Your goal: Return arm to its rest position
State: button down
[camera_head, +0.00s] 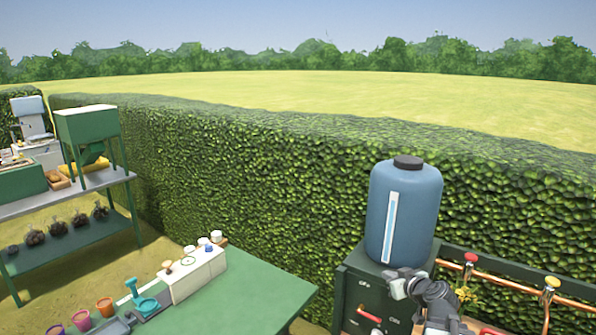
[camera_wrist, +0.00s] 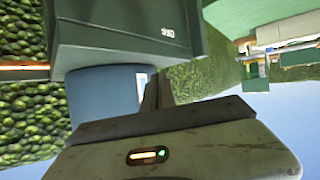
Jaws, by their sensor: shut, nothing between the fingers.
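My gripper (camera_wrist: 158,92) shows in the wrist view, its two dark fingers close together and empty. They stand in front of the blue tank and the dark green cabinet, which appear turned over in this view. In the head view my grey arm (camera_head: 432,298) is folded low in front of the green cabinet (camera_head: 357,290), at the lower right. I cannot make out the fingertips in the head view.
A blue water tank (camera_head: 404,212) with a black cap stands on the cabinet. Copper pipes with taps (camera_head: 470,262) run to its right. A green table (camera_head: 245,300) holds a white box (camera_head: 192,275) and small pots. A green shelf (camera_head: 70,245) with plants stands left. A hedge (camera_head: 270,190) closes the back.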

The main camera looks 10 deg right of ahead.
jog(key=s+a+f+n+g+y, duration=0.1)
jog(key=s+a+f+n+g, duration=0.2)
jog(key=a, duration=0.9)
jog(key=s+a+f+g+y, duration=0.1)
jog(key=a+f+g, duration=0.3)
jog(key=a, duration=0.8)
jog(key=s+d+f+m+g+h, duration=0.2)
jog(key=s+f+m, duration=0.1)
jog(key=s, duration=0.3)
jog(key=s+d+f+m+g+h, duration=0.2)
jog(key=s+f+g, duration=0.1)
jog(key=s, duration=0.3)
jog(key=shift+d+f+m+g, duration=0.2)
jog(key=shift+d+m+g, duration=0.1)
jog(key=shift+m, duration=0.1)
